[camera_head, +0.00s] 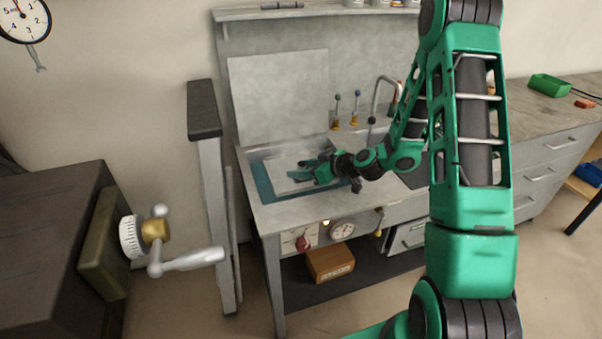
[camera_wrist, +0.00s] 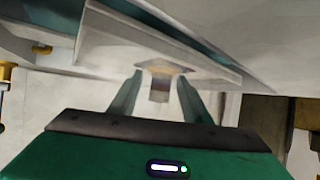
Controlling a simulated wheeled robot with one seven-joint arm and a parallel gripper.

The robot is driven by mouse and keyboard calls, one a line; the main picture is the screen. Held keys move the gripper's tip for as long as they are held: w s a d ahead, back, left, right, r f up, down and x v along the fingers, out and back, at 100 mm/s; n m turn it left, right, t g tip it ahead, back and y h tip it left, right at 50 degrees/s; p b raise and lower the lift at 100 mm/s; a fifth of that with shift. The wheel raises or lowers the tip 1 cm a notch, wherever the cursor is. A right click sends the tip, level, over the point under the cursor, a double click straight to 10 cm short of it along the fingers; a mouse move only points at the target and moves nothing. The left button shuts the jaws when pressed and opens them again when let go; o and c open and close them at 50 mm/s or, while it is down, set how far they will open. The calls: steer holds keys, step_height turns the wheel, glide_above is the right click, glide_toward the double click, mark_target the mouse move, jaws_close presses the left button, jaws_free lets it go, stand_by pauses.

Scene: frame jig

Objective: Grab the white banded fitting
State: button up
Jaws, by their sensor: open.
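My gripper (camera_head: 304,170) reaches into the shallow basin (camera_head: 263,184) of the grey bench in the head view. In the wrist view its two green fingers (camera_wrist: 160,76) stand apart. A small pale piece with a tan band (camera_wrist: 159,88) shows between the fingertips, with a gap on each side. It may be the white banded fitting, but it is too small and blurred to be sure. A pale flat plate or frame (camera_wrist: 105,45) lies around and behind it. In the head view I cannot make out the fitting near my gripper.
A curved tap (camera_head: 377,95) and small valves (camera_head: 354,108) stand behind the basin. A grey post (camera_head: 212,190) and a dark machine with a crank handle (camera_head: 195,259) are at left. A cardboard box (camera_head: 330,263) sits on the lower shelf.

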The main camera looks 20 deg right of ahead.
jaws_close()
steer(key=shift+r, duration=0.1)
